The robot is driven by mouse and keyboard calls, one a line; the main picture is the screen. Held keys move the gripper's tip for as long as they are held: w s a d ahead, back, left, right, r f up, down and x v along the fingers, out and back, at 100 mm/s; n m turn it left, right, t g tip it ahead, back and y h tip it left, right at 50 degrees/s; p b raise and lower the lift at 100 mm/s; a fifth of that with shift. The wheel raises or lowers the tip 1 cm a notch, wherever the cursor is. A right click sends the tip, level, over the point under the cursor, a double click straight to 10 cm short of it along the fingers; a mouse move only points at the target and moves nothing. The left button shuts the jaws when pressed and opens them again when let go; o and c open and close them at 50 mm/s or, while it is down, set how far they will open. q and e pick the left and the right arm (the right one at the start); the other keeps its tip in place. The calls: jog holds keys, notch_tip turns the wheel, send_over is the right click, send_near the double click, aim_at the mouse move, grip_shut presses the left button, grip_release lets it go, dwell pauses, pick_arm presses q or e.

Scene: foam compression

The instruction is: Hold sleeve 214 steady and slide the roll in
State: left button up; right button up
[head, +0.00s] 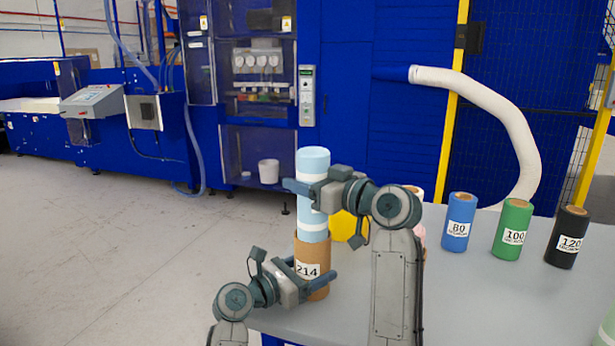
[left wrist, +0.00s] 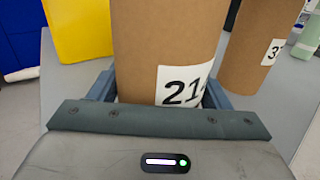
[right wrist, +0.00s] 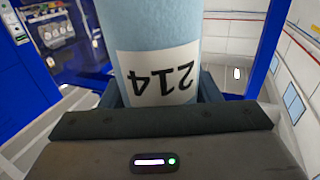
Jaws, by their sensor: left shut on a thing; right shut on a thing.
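The brown cardboard sleeve 214 (head: 311,252) stands upright near the table's front left edge. My left gripper (head: 312,283) is shut around its lower part; the sleeve also fills the middle of the left wrist view (left wrist: 165,35). The light blue foam roll (head: 313,162) is upright directly above the sleeve, in line with it. My right gripper (head: 308,188) is shut on its upper part. The roll's 214 label appears upside down in the right wrist view (right wrist: 158,78). The roll's lower end meets the sleeve's top rim; I cannot tell how far it is inside.
A yellow object (head: 346,230) stands close behind the sleeve. Blue 80 (head: 457,235), green 100 (head: 507,245) and black 120 (head: 562,255) rolls stand on the grey table (head: 470,310) to the right. Another brown sleeve (left wrist: 255,50) shows in the left wrist view.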

aim_at(308, 225)
jog(key=shift+f, duration=0.75)
jog(key=shift+f, duration=0.35)
jog(key=shift+f, duration=1.5)
jog(key=shift+f, duration=0.35)
jog(key=shift+f, duration=1.6)
jog(key=shift+f, duration=0.35)
jog(key=shift+f, duration=0.1)
